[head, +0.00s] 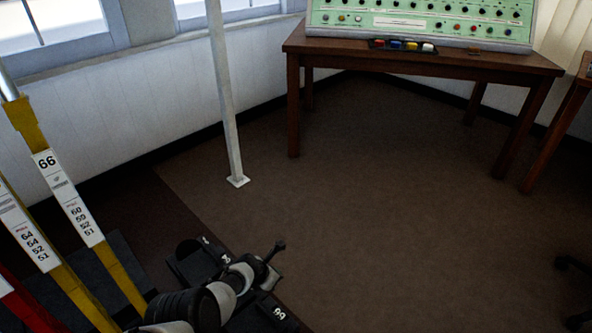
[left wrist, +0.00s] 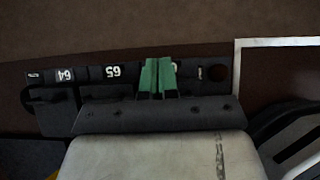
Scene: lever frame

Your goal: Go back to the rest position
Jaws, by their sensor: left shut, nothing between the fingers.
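In the left wrist view my left gripper (left wrist: 157,77) is shut, its green fingers together with nothing between them. Beyond the fingers lies the dark base of the lever frame (left wrist: 90,73), with number plates 64 and 65 upside down; a plate partly behind the fingers cannot be read. In the head view my left arm (head: 205,303) comes in low, over the front of the frame; its fingertips cannot be made out there. Yellow levers (head: 75,208) with white labels lean at the left, one marked 66. My right gripper is not in view.
A red lever (head: 18,302) stands at the far left edge. A white post (head: 226,100) rises from the floor beyond the frame. A wooden table (head: 420,62) with a green panel (head: 420,18) stands at the back. The brown floor between is clear.

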